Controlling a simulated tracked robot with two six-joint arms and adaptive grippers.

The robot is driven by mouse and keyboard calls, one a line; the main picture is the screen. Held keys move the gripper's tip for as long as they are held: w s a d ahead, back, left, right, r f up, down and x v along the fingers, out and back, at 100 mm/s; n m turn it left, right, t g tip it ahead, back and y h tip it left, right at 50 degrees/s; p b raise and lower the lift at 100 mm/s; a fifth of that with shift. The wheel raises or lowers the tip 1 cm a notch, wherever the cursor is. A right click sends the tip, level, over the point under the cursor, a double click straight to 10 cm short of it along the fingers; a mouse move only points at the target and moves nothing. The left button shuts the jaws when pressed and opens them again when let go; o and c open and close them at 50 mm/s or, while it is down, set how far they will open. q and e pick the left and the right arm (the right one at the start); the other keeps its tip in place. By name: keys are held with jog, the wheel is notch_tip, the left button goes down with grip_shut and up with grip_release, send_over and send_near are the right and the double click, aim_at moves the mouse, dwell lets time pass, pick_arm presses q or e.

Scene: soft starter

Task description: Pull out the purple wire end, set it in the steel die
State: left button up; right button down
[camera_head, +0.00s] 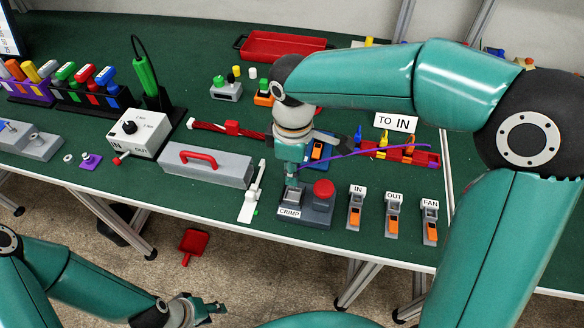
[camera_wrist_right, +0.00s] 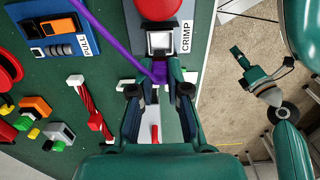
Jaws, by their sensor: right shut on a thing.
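My right gripper (camera_head: 291,180) is shut on the purple wire (camera_head: 378,147) and points down over the crimp station's left part. In the right wrist view the fingertips (camera_wrist_right: 160,80) pinch the purple wire (camera_wrist_right: 116,42) just beside the steel die (camera_wrist_right: 160,41), a square silver block. Whether the wire's end touches the die is hidden by the fingers. The wire runs right in the head view toward the red rack (camera_head: 425,158). The crimp station (camera_head: 318,214) has a red button (camera_head: 323,188). My left gripper (camera_head: 208,308) is low, off the table's front edge, with its fingers apart and empty.
The blue-and-orange PULL block (camera_wrist_right: 62,40) stands close behind the crimp station. The IN, OUT and FAN terminals (camera_head: 393,215) stand to the right. A grey box with red handle (camera_head: 205,166) and a white lever (camera_head: 251,195) are left. The table's front edge is near.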

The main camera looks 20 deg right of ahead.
jog(key=shift+f+b, duration=1.4)
jog(key=shift+f, duration=0.8)
jog(key=c, duration=1.1)
grip_release()
jog(key=shift+o, duration=0.2)
